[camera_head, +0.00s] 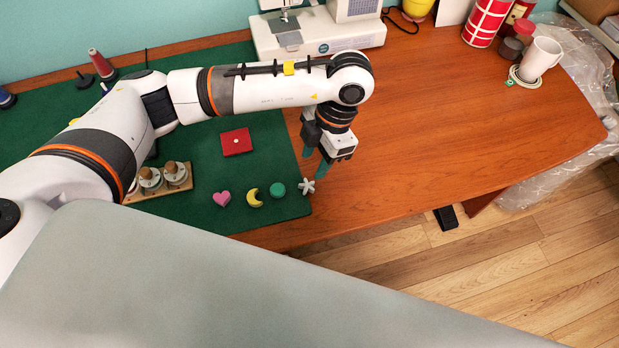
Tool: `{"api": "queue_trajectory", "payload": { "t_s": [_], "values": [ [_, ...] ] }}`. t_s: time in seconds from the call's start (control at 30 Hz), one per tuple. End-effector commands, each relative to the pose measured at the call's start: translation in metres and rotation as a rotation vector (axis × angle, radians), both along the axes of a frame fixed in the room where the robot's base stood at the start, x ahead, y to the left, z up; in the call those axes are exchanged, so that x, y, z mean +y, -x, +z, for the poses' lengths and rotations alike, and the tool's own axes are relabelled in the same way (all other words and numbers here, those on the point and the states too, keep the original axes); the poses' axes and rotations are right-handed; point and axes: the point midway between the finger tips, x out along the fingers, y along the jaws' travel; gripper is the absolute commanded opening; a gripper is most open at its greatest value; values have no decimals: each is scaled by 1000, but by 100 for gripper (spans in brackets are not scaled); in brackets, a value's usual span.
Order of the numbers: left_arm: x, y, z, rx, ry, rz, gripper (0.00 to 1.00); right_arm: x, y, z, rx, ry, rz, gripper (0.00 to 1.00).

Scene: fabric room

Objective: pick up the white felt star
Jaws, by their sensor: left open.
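The white felt star (307,186) is small and lies at the right edge of the green mat (200,217), near the table's front edge. My right gripper does not show.
Left of the star lie a green round piece (278,189), a yellow moon (253,197) and a pink heart (222,199). A red square (236,142) lies farther back. A sewing machine (315,33) stands behind.

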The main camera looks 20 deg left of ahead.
Motion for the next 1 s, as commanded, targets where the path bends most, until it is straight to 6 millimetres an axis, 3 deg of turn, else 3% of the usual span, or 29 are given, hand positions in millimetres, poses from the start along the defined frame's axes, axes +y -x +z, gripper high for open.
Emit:
{"api": "queue_trajectory", "payload": {
  "t_s": [0.1,0.37,0.6,0.9,1.0],
  "values": [
    [3,4,-16,3,0,2,43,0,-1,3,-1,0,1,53],
    [5,8,-36,6,1,1,43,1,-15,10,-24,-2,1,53],
    [9,14,-70,3,2,2,43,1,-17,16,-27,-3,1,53],
    [10,15,-76,1,4,1,43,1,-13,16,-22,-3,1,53],
    [10,15,-76,1,4,1,29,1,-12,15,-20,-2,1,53]
  ]
}}
